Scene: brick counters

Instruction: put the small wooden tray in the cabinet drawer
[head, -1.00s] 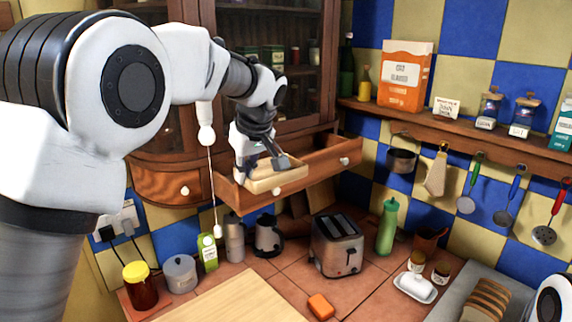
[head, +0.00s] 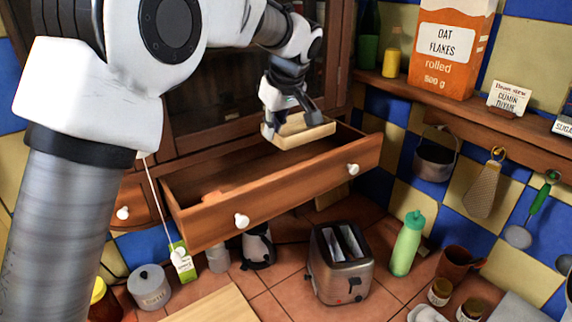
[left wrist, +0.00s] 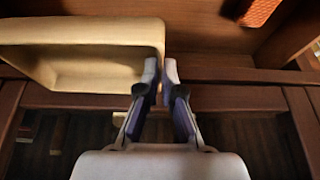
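The small wooden tray (head: 304,133) is pale, shallow and light-coloured. My left gripper (head: 291,112) is shut on one of its walls and holds it at the back right part of the open cabinet drawer (head: 290,197). In the left wrist view the tray (left wrist: 85,65) lies left of the fingertips (left wrist: 161,72), with its right wall between them. I cannot tell whether the tray touches the drawer. The drawer has a brown wooden front with two white knobs. My right gripper is out of view.
An orange textured item (left wrist: 262,10) shows at the top of the left wrist view. Glass cabinet doors (head: 225,85) rise behind the drawer. Below stand a toaster (head: 340,262) and a green bottle (head: 407,243).

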